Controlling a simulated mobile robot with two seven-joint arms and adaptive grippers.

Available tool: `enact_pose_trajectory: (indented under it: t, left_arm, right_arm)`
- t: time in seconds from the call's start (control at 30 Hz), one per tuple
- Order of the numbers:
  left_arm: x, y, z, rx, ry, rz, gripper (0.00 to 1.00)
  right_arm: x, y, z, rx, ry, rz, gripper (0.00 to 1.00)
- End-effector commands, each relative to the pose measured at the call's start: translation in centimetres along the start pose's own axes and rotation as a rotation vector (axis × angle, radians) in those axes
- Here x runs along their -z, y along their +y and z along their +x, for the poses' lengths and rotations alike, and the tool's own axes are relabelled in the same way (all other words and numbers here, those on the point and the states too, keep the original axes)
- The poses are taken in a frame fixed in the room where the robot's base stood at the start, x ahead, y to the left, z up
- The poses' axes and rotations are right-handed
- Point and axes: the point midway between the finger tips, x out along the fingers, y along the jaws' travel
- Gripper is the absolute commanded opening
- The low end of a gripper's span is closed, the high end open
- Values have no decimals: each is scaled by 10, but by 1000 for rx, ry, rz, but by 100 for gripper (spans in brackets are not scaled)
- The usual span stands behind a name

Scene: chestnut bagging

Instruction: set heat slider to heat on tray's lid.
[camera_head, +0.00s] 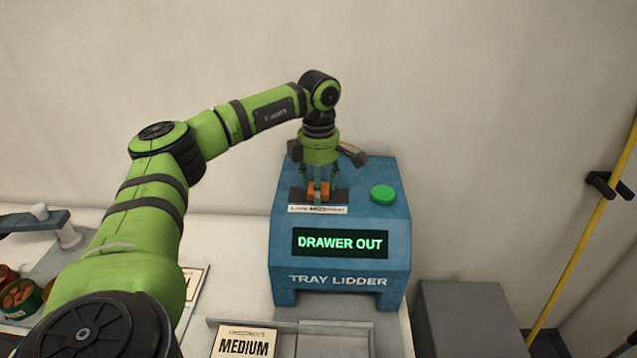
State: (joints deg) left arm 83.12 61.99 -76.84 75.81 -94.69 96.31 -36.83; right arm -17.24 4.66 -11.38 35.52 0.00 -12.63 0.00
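The blue tray lidder (340,259) stands on the counter, its screen (340,243) reading "DRAWER OUT". On its top left is the heat slider, with a small printed scale strip (318,210) in front of a dark track and something orange above it. My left gripper (319,190) points straight down at the slider, its fingers at the orange part. Whether they are closed on it is too small to tell, and the gripper partly hides the slider. A tray lid (246,343) marked "MEDIUM" lies in front of the machine, cut off by the lower edge. My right gripper is out of view.
A round green button (383,194) sits on the machine's top right, close to my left gripper. A grey box (470,320) stands right of the counter. Another printed card (194,283) and containers of chestnuts (18,297) lie left, partly behind my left arm.

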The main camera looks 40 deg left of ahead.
Motion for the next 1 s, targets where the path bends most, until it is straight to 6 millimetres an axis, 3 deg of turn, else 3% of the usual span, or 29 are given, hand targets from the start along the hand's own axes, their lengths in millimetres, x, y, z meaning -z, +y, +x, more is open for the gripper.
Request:
enact_pose_trajectory:
  t: [0.1, 0.4, 0.67, 0.7, 0.73, 1.0]
  left_arm:
    - [-3, 3, -2, -10, -2, -3, 0]
    - [-44, 4, -4, -15, -6, -5, 0]
    - [-46, 5, -5, -17, -10, -6, 0]
    - [-46, 5, -5, -18, -10, -5, 59]
    - [-46, 5, -5, -17, -10, -5, 71]
    - [-45, 3, -3, -10, -5, -3, 71]
  right_arm:
    - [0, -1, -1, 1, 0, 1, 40]
    - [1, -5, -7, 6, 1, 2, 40]
    - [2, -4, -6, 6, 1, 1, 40]
    - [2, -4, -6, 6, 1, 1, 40]
    - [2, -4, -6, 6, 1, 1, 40]
    - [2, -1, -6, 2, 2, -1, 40]
